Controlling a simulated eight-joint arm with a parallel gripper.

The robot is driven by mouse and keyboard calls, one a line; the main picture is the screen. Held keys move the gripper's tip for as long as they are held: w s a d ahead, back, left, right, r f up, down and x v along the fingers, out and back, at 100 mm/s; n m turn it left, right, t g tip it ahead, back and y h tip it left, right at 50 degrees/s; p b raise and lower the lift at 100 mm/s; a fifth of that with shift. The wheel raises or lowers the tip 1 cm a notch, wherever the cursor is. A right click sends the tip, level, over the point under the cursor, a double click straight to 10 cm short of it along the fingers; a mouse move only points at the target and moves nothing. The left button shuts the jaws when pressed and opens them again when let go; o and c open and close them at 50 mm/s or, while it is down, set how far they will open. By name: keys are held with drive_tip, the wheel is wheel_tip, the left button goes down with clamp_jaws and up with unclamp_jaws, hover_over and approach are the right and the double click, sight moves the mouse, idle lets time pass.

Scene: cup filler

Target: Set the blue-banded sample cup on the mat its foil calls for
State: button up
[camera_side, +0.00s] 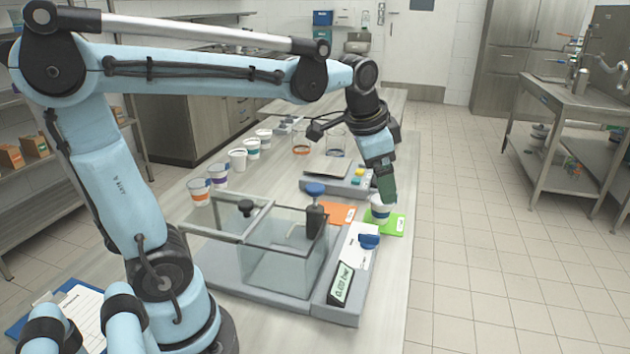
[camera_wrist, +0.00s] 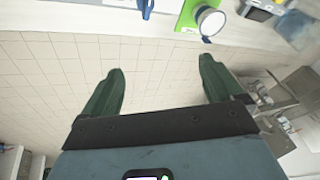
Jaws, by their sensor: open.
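The sample cup (camera_side: 380,207) is white with a blue band and stands on the green mat (camera_side: 396,227). In the wrist view the cup (camera_wrist: 210,22) shows its pale round top at the upper edge, with the green mat (camera_wrist: 187,17) beside it. My gripper (camera_side: 387,197) is at the cup in the side view, partly overlapping it. In the wrist view my gripper (camera_wrist: 162,78) has its green fingers spread wide, with only floor between them; the cup lies beyond the fingertips. The foil's marking cannot be read. An orange mat (camera_side: 336,215) lies left of the green one.
A glass-walled box (camera_side: 275,265) and a unit with a small display (camera_side: 341,284) and blue knobs stand in front. Several banded cups (camera_side: 198,192) line the bench's left side. Glass beakers (camera_side: 301,146) stand behind. The bench edge is close to the green mat's right.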

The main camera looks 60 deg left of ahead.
drive_tip(key=s+d+f+n+t, duration=0.2)
drive_tip(key=s+d+f+n, duration=0.2)
drive_tip(key=s, duration=0.5)
drive_tip(key=shift+f+t+h, duration=0.4)
drive_tip(key=shift+f, duration=0.55)
drive_tip(key=shift+d, duration=0.1)
